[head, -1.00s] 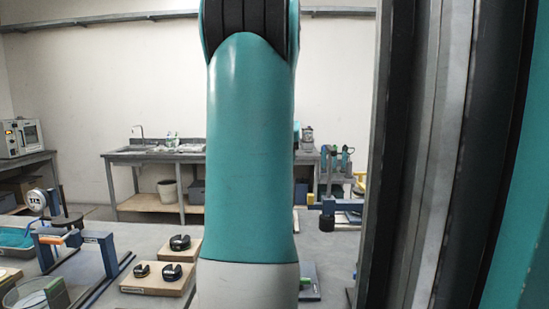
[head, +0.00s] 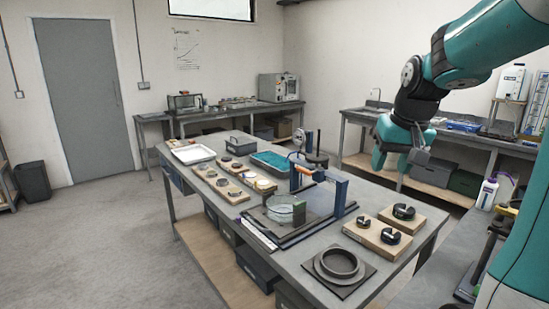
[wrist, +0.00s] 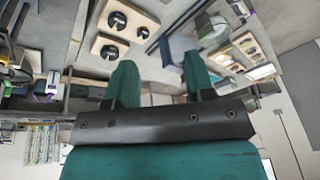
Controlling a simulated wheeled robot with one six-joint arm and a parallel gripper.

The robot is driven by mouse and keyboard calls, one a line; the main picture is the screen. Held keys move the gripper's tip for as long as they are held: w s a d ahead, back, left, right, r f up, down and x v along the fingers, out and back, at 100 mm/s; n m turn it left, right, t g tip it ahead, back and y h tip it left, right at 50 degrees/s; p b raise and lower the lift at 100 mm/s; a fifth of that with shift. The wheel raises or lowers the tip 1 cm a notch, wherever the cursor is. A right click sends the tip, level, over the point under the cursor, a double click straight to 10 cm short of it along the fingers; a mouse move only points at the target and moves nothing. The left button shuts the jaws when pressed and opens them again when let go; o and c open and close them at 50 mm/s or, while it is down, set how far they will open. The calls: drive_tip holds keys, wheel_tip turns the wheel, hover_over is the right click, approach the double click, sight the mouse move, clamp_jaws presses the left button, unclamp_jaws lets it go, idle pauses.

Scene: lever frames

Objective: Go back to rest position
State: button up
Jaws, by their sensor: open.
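My gripper (head: 389,160) is at the upper right of the head view, on the end of my teal arm, raised above the table's right side. Its teal fingers also show in the wrist view (wrist: 160,75), spread apart with nothing between them. The lever frame (head: 318,190) stands on the table with a blue upright and an orange-handled part. Wooden boards with dark slotted weights (head: 402,212) lie to the right of the frame, apart from my gripper.
The long table (head: 330,262) fills the middle. A blue tray (head: 270,163), a white tray (head: 193,153) and small boards lie on its far and left parts. A black square base with a ring (head: 340,263) sits at the near edge. Open floor (head: 110,235) lies at left.

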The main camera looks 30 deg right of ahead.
drive_tip(key=w+a+f+n+y, duration=0.15)
drive_tip(key=a+n, duration=0.35)
drive_tip(key=a, duration=1)
drive_tip(key=s+a+f+n+g+y, duration=0.1)
drive_tip(key=s+a+n, duration=0.3)
drive_tip(key=a, duration=0.5)
drive_tip(key=s+a+f+n+g+y, duration=0.2)
drive_tip(key=s+a+f+n, duration=0.1)
drive_tip(key=s+a, duration=0.6)
drive_tip(key=shift+a+f+n, duration=0.2)
drive_tip(key=shift+a+n, duration=0.15)
drive_tip(key=shift+n, duration=0.35)
drive_tip(key=shift+y, duration=0.25)
